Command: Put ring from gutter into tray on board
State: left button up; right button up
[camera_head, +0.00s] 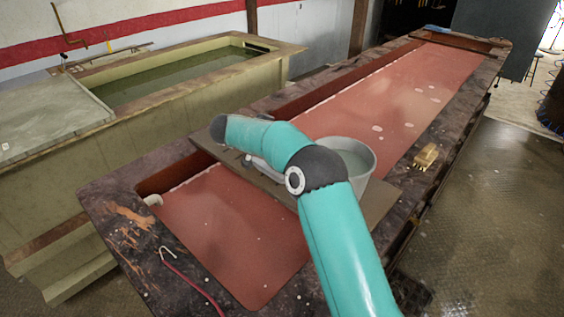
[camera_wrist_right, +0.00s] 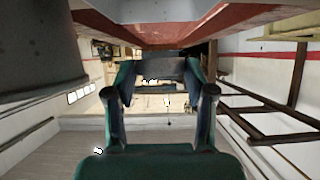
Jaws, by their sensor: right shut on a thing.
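A grey board (camera_head: 378,200) lies across the red-bottomed bench. A round grey tray (camera_head: 362,175), like a tub, stands on it, partly behind my right arm. My right gripper (camera_head: 258,164) is by the board's left part, left of the tray and mostly hidden by its own arm. The gutter (camera_head: 160,182) runs along the bench's left side. My left gripper is not in view.
A small white round piece (camera_head: 153,200) sits at the gutter's near end. A yellowish block (camera_head: 427,156) lies on the bench's right rim. A hooked red cord (camera_head: 190,282) lies at the near edge. A water-filled tank (camera_head: 180,75) stands at the left.

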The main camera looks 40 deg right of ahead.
notch_tip(320, 180, down, 9)
jog(key=shift+f, duration=0.15)
jog(key=shift+s, duration=0.1)
jog(key=shift+f, duration=0.2)
dwell(0.3)
jog(key=shift+s+a+f+p, duration=0.15)
jog(key=shift+f+p, duration=0.15)
jog(key=shift+f, duration=0.3)
jog(key=o, duration=1.2)
jog(key=shift+s+f, duration=0.1)
jog(key=shift+c, duration=0.2)
jog(key=shift+r, duration=0.35)
jog(key=v, duration=0.4)
jog(key=b+v, duration=0.1)
jog(key=v, duration=0.3)
jog(key=r+v, duration=0.1)
jog(key=v, duration=0.3)
jog(key=shift+b, duration=0.35)
